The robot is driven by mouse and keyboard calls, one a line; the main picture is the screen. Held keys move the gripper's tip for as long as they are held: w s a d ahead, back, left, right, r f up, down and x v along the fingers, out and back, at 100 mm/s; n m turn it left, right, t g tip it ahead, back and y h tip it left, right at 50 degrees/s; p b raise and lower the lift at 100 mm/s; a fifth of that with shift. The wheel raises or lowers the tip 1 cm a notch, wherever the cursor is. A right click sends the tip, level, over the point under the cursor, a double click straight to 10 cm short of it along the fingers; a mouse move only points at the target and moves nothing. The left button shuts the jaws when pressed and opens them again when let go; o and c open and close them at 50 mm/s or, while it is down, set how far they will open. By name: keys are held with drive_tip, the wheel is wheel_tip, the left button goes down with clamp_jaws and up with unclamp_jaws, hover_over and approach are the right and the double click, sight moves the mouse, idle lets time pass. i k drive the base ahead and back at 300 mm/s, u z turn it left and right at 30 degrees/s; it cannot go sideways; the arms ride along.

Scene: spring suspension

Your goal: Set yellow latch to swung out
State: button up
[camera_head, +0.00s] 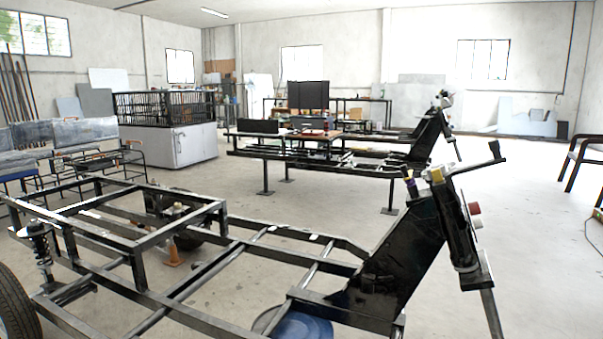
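A small yellow part (437,175), which may be the yellow latch, sits at the top of the black upright column (459,230) at the front of the near frame. It is too small to tell whether it is swung in or out. A thin dark piece with a dull yellowish tint (410,186) stands just left of it. A red knob (474,208) sticks out on the column's right side, and a black lever (480,162) reaches up to the right. My gripper is not in view.
The near black tube frame (190,296) fills the lower left, with a coil spring (40,250) and a tyre (14,305). A blue round object (293,325) lies under it. A second frame stands behind. A dark chair (584,160) is at right; floor between is clear.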

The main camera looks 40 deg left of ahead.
sight(407, 175)
drive_tip(key=u, duration=1.2)
drive_tip(key=k, duration=1.35)
drive_tip(key=u, duration=0.65)
drive_tip(key=i, duration=2.05)
drive_tip(key=z, duration=0.6)
